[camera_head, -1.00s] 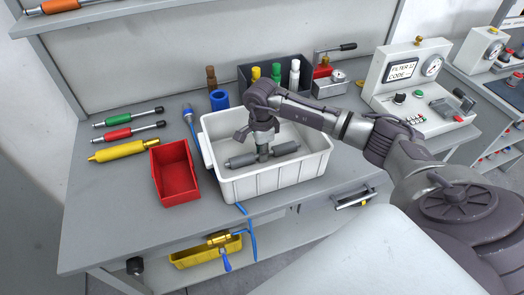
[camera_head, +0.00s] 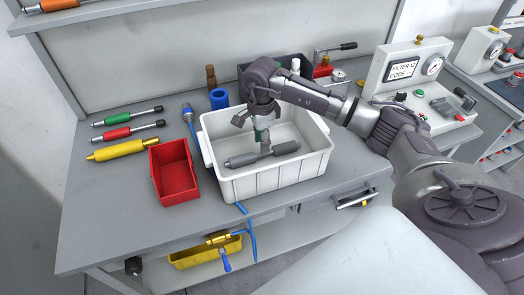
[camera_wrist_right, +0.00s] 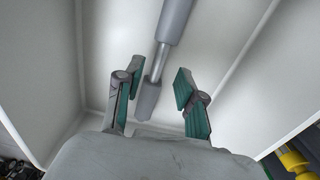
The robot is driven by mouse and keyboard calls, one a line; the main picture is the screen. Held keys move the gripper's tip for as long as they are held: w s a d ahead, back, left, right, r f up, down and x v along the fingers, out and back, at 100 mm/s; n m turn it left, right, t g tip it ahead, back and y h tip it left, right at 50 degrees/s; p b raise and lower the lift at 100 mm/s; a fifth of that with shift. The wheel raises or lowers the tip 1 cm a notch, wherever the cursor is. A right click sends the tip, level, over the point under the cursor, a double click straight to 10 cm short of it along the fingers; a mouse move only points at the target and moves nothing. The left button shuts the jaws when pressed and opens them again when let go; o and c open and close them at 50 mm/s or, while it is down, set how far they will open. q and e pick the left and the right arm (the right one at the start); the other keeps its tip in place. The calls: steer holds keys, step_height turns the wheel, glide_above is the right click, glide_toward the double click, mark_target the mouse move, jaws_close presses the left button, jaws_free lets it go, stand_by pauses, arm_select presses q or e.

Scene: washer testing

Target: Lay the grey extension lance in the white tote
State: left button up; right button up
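The grey extension lance (camera_head: 243,160) lies inside the white tote (camera_head: 272,185), slanting across its floor. In the right wrist view the lance (camera_wrist_right: 174,22) runs up between the fingers, with clear gaps on both sides. My right gripper (camera_head: 263,138) points down over the middle of the lance, inside the tote's opening. Its green-padded fingers (camera_wrist_right: 155,100) are spread apart and hold nothing. The fingers hide a small part of the lance's middle in the head view. My left gripper is not in view.
A red bin (camera_head: 174,172) stands just left of the tote. Yellow (camera_head: 118,149), red (camera_head: 117,133) and green (camera_head: 118,118) handled tools lie farther left. A dark bin (camera_head: 250,72) with bottles is behind the tote, and a gauge panel (camera_head: 415,75) stands at the right.

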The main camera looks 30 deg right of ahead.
step_height(320, 180, up, 7)
steer(key=b, duration=0.1)
steer(key=shift+r, duration=0.15)
steer(key=shift+r, duration=0.1)
